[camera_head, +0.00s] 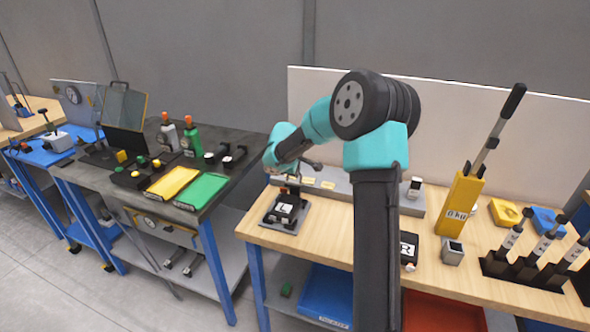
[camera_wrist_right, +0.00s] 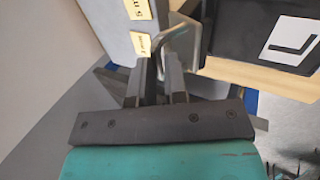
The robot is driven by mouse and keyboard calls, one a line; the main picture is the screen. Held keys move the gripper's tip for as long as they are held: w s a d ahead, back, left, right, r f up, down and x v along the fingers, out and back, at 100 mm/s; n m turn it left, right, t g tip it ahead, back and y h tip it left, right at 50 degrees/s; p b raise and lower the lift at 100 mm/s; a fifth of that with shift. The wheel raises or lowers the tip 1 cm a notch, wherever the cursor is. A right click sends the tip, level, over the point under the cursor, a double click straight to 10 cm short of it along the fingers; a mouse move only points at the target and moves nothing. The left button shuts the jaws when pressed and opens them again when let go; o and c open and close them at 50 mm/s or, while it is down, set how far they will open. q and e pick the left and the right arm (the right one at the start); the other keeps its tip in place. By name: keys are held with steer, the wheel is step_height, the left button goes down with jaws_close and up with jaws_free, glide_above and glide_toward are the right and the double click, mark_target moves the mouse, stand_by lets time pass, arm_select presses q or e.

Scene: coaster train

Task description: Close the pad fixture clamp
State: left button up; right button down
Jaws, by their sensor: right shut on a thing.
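The pad fixture (camera_head: 268,221) sits at the left end of the wooden bench, a dark base plate carrying a black pad marked with a white L (camera_head: 285,207). The same black pad (camera_wrist_right: 262,32) shows at the upper right of the right wrist view. My right gripper (camera_wrist_right: 160,72) points down over the fixture, also in the head view (camera_head: 290,178). It is shut on a grey bent bar, the clamp lever (camera_wrist_right: 186,40), which rises beside the pad. The lever's lower end and the clamp's contact with the pad are hidden. My left gripper is out of view.
A grey ledge with yellow labels (camera_head: 327,184) stands just behind the fixture. A black pad marked R (camera_head: 408,247) lies to the right, partly behind my arm. A dark bench with trays is at left.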

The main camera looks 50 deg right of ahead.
steer(key=shift+s+a+f+t+h, duration=0.2)
steer(key=shift+a+t+h, duration=0.15)
steer(key=shift+h, duration=0.4)
steer(key=shift+s+a+f+t+h, duration=0.15)
steer(key=shift+s+a+t+h, duration=0.2)
steer(key=shift+h, duration=0.4)
steer(key=shift+s+a+f+t+h, duration=0.1)
steer(key=shift+a+f+t+h, duration=0.15)
steer(key=shift+h, duration=0.35)
steer(key=shift+a+f+t+h, duration=0.2)
steer(key=shift+a+h, duration=0.15)
steer(key=shift+h, duration=0.25)
steer(key=c, duration=1.2)
jaws_free()
steer(key=shift+a, duration=0.1)
